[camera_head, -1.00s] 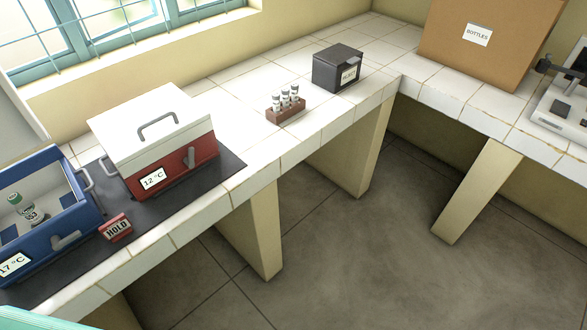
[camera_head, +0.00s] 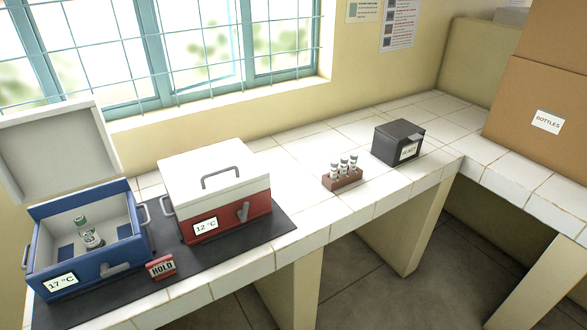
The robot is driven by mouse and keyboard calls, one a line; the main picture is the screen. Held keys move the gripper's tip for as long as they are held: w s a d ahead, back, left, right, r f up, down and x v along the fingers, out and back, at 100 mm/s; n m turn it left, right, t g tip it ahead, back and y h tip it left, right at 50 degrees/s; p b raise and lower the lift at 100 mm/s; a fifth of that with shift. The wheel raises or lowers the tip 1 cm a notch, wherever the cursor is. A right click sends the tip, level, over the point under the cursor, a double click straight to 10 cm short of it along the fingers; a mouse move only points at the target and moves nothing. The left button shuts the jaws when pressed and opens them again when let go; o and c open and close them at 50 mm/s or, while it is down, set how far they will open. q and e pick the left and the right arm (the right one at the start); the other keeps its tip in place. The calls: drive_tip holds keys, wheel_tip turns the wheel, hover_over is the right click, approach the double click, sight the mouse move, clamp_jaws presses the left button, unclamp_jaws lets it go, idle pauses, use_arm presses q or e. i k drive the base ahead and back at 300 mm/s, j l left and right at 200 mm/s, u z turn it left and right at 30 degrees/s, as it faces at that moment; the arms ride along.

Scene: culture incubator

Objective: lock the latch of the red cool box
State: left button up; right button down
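The red cool box (camera_head: 228,224) stands on a dark mat on the white tiled counter. Its white lid (camera_head: 212,172) is down, with a grey handle on top. A "12 °C" label (camera_head: 205,227) is on its front. The grey latch (camera_head: 243,211) sits on the front to the right of the label, tilted from upright. Whether it is engaged I cannot tell. Neither of my grippers is in view.
The blue cool box (camera_head: 95,277), marked 17 °C, stands open at the left with a vial (camera_head: 88,233) inside. A red HOLD sign (camera_head: 161,267) is in front, between the boxes. A vial rack (camera_head: 343,178), dark box (camera_head: 398,142) and cardboard box (camera_head: 541,123) stand to the right.

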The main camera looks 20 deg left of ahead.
sight(242, 215)
drive_tip(key=u, duration=0.35)
drive_tip(key=i+l+u, duration=0.1)
drive_tip(key=u, duration=0.25)
drive_tip(key=l+u, duration=0.15)
drive_tip(key=u, duration=0.25)
